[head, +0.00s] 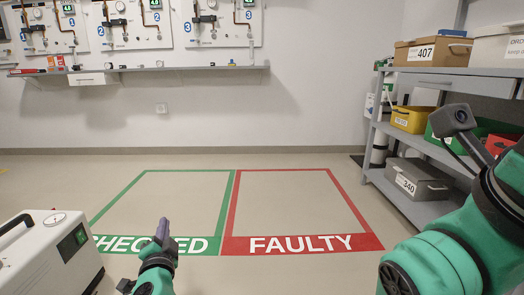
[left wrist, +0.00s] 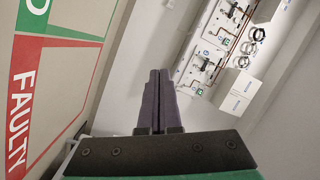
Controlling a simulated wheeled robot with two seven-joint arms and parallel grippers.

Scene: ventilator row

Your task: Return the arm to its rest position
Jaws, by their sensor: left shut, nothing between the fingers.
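My left gripper (head: 163,232) is low in the head view, left of centre, with its purple-grey fingers pointing up. In the left wrist view the two fingers (left wrist: 158,100) lie side by side, shut, with nothing between them. The gripper overlaps the lettering of the green CHECKED floor zone (head: 188,246) in the picture. My right arm (head: 445,255) fills the lower right corner of the head view; its gripper fingers are out of frame.
A white device (head: 35,262) with a green panel stands at lower left. A red FAULTY zone (head: 310,243) adjoins the green one; both are empty. A grey shelf rack (head: 420,145) with boxes stands at right. A wall ledge (head: 165,69) runs below the mounted panels.

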